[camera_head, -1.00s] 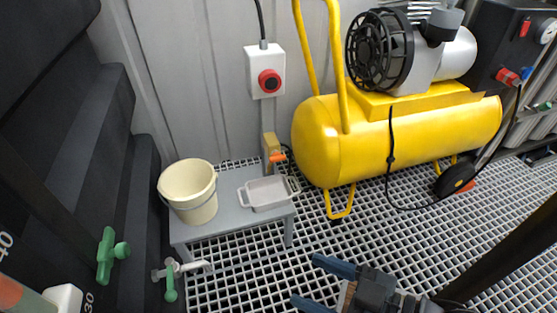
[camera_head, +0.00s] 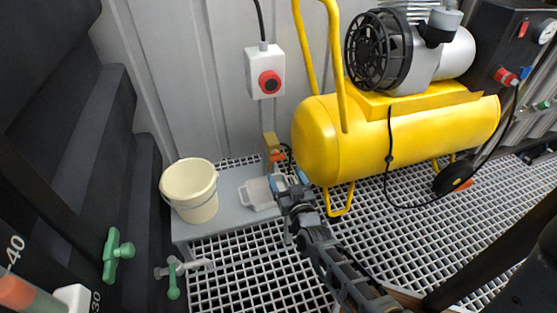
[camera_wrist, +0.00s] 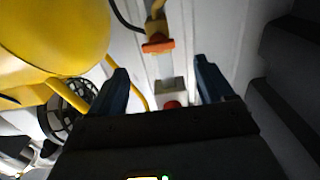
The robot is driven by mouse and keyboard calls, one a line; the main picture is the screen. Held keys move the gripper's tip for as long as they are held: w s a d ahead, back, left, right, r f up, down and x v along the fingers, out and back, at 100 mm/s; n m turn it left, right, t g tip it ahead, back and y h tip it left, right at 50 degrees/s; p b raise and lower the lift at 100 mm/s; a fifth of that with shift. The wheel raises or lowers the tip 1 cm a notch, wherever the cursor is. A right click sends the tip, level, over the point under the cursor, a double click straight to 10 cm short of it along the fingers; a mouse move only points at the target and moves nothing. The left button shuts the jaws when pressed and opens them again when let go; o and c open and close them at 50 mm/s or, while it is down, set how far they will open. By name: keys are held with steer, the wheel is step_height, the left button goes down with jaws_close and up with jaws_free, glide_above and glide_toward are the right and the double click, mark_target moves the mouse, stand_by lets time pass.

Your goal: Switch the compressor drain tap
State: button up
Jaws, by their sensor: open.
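The compressor drain tap is a brass-coloured body (camera_head: 269,140) with an orange handle (camera_head: 277,157), just left of the yellow compressor tank (camera_head: 345,135). In the wrist view its orange handle (camera_wrist: 158,45) lies ahead of the gap between my fingers, and the brass body (camera_wrist: 155,25) is behind it. My gripper (camera_head: 287,180) is open with nothing between its blue fingers. In the head view it is close to the handle, slightly below and right of it. In the wrist view both fingertips (camera_wrist: 163,75) show apart from the handle. My gripper and arm partly hide the white tray.
A grey bench (camera_head: 228,210) carries a cream bucket (camera_head: 190,190) and a white tray (camera_head: 258,194) below the tap. A box with a red button (camera_head: 266,75) is on the wall above. Green-handled valves (camera_head: 115,252) are at lower left. A black cable hangs before the tank.

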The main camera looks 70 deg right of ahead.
mark_target(278, 159)
steer(key=b+x, duration=0.2)
steer(key=x, duration=0.6)
steer(key=shift+d, duration=0.1)
steer(key=shift+c, duration=0.3)
steer(key=shift+s, duration=0.1)
steer(key=c, duration=1)
